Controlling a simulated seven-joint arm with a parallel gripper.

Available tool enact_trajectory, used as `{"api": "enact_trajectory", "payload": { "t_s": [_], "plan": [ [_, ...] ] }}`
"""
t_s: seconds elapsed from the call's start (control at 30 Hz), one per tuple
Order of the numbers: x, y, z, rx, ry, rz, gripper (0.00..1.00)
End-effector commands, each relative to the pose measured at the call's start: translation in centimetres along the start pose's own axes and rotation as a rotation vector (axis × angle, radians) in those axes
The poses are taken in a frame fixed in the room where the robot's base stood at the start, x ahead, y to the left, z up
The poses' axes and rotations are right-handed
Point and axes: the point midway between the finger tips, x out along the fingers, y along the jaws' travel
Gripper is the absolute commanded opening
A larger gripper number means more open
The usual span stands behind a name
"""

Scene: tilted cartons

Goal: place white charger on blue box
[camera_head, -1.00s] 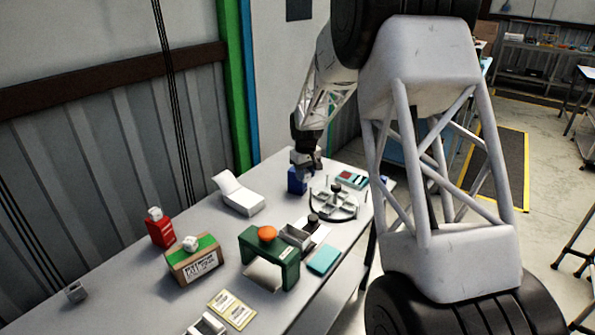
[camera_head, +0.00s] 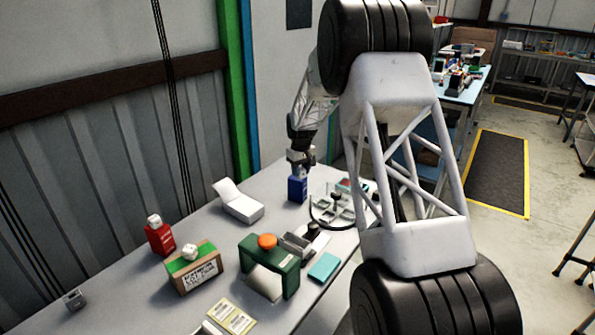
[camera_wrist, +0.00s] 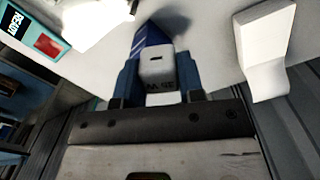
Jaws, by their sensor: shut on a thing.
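The white charger (camera_wrist: 157,68) is a small pale block with a dark slot, held between the blue fingers of my gripper (camera_wrist: 158,82) in the wrist view. My gripper (camera_head: 299,162) is shut on it at the far end of the table in the head view. The charger (camera_head: 298,172) shows there as a small light patch under the fingers. The blue box (camera_head: 298,190) stands upright directly below. It also shows beyond the charger in the wrist view (camera_wrist: 146,38). I cannot tell whether charger and box touch.
A white open carton (camera_head: 240,207) stands left of the blue box, and a round rack (camera_head: 334,212) is close on its right. A green arch (camera_head: 284,272) with an orange disc, a red box (camera_head: 161,239) and a green-topped carton (camera_head: 193,267) stand nearer.

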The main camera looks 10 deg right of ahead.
Motion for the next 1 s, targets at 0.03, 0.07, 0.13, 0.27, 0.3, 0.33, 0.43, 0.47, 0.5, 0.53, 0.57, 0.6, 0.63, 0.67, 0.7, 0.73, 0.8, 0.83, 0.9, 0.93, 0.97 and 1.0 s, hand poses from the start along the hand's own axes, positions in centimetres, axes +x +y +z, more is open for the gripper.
{"api": "enact_trajectory", "payload": {
  "t_s": [0.03, 0.07, 0.13, 0.27, 0.3, 0.33, 0.43, 0.47, 0.5, 0.53, 0.57, 0.6, 0.63, 0.67, 0.7, 0.73, 0.8, 0.83, 0.9, 0.93, 0.97, 1.0],
  "plan": [
    [0.2, 0.3, -0.6, 0.000, 0.000, 0.000, 0.12],
    [0.2, 0.4, -1.0, 0.000, -0.001, 0.000, 0.12],
    [0.3, 0.7, -1.7, 0.000, -0.001, 0.000, 0.12],
    [0.4, 1.3, -3.2, 0.000, 0.000, 0.000, 0.12],
    [0.5, 1.5, -3.6, 0.000, 0.000, 0.000, 0.12],
    [0.5, 1.6, -4.0, 0.000, 0.000, 0.000, 0.12],
    [0.6, 2.1, -5.0, 0.000, -0.001, 0.000, 0.12],
    [0.6, 2.2, -5.3, 0.000, -0.001, 0.000, 0.12],
    [0.6, 2.3, -5.6, 0.000, -0.001, 0.000, 0.12],
    [0.6, 2.4, -5.8, 0.000, 0.000, 0.000, 0.12],
    [0.7, 2.5, -6.0, 0.000, 0.000, 0.000, 0.12],
    [0.7, 2.6, -6.3, 0.000, 0.000, 0.000, 0.12],
    [0.7, 2.7, -6.4, 0.000, 0.000, 0.000, 0.12],
    [0.7, 2.7, -6.6, 0.000, 0.000, 0.000, 0.12],
    [0.7, 2.8, -6.7, 0.000, 0.000, 0.000, 0.12],
    [0.7, 2.8, -6.7, 0.000, 0.000, 0.000, 0.12],
    [0.7, 2.8, -6.8, 0.000, 0.000, 0.000, 0.12],
    [0.7, 2.8, -6.8, 0.000, 0.000, 0.000, 0.12],
    [0.7, 2.8, -6.8, 0.000, 0.000, 0.000, 0.12],
    [0.7, 2.8, -6.8, 0.000, 0.000, 0.000, 0.12],
    [0.7, 2.8, -6.8, 0.000, 0.000, 0.000, 0.12],
    [0.7, 2.8, -6.8, 0.000, 0.000, 0.000, 0.12]
  ]
}}
